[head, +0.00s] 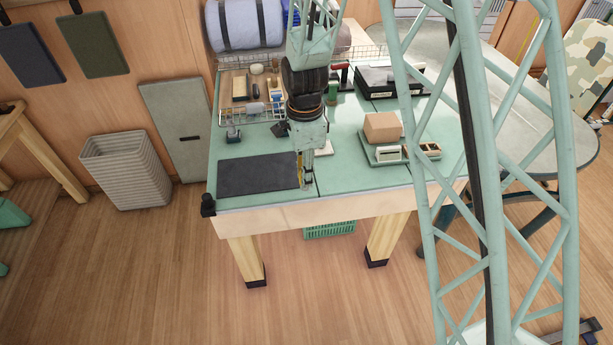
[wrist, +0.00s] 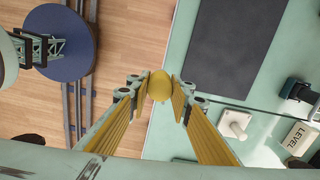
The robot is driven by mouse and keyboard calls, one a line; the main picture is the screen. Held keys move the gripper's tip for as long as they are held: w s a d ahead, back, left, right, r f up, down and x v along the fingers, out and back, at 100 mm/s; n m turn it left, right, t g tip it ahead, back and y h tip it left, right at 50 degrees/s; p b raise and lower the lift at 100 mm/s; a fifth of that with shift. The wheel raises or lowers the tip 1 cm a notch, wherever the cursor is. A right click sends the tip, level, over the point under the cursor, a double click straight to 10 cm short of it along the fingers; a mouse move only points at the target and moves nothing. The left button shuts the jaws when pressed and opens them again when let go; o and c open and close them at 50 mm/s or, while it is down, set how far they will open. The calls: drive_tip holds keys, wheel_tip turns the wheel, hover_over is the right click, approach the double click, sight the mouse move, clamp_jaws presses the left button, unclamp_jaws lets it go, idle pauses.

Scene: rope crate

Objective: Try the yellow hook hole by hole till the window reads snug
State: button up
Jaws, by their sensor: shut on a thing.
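My gripper (head: 306,183) is low over the front edge of the green table, beside the right end of the dark mat. In the wrist view my gripper (wrist: 159,88) is shut on a yellow rounded piece (wrist: 160,86), which looks like the yellow hook seen end-on. Its hooked shape is hidden, and in the head view only a little yellow shows at the fingers. I cannot make out any hole or readable window. A block marked LEVEL (wrist: 301,138) lies on the table, with a white knobbed piece (wrist: 234,123) near it.
The dark mat (head: 257,175) lies flat at the table's left front. A tan box (head: 382,127) and a small tray with white pieces (head: 388,154) stand to the right. A wire rack (head: 237,105) with tools is behind. The table's front right is clear.

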drive_tip(key=w+d+r+n, duration=0.3)
drive_tip(key=w+d+n, duration=1)
drive_tip(key=d+n, duration=0.2)
drive_tip(key=shift+w+d+r+n+b, duration=0.15)
drive_tip(key=shift+d+n+b, duration=0.3)
drive_tip(key=shift+d, duration=0.6)
drive_tip(key=shift+d, duration=0.1)
